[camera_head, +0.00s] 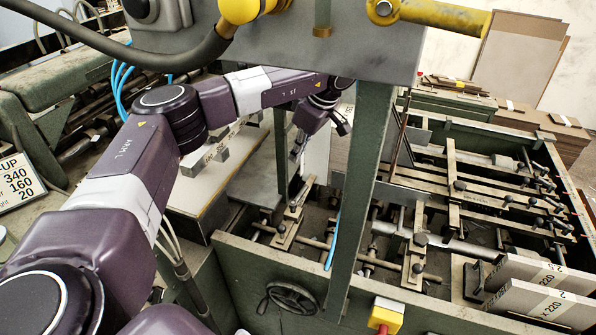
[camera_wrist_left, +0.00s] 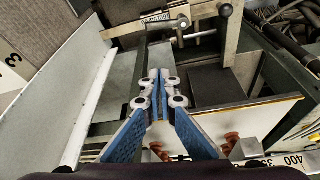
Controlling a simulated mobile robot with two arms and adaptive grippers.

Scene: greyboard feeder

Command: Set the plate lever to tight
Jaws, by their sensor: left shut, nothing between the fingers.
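My left arm comes in from the left, and its gripper (camera_head: 297,154) hangs over the gap behind the green front frame of the feeder. In the left wrist view the blue-padded fingers (camera_wrist_left: 160,76) are together at their tips with nothing between them. Beyond the tips is a metal bar with a marked scale block (camera_wrist_left: 156,18) and a short rod, apart from the fingers. I cannot tell for certain which part is the plate lever or how it is set. A pale metal bar (camera_head: 300,194) stands just below the gripper in the head view. My right gripper is out of view.
A green post (camera_head: 357,185) stands right of the gripper, under a grey box (camera_head: 300,45). A handwheel (camera_head: 290,299) and a yellow box with a red button (camera_head: 385,316) are on the front. Labelled board stacks (camera_head: 544,298) lie at right. A white panel (camera_wrist_left: 55,90) is left of the fingers.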

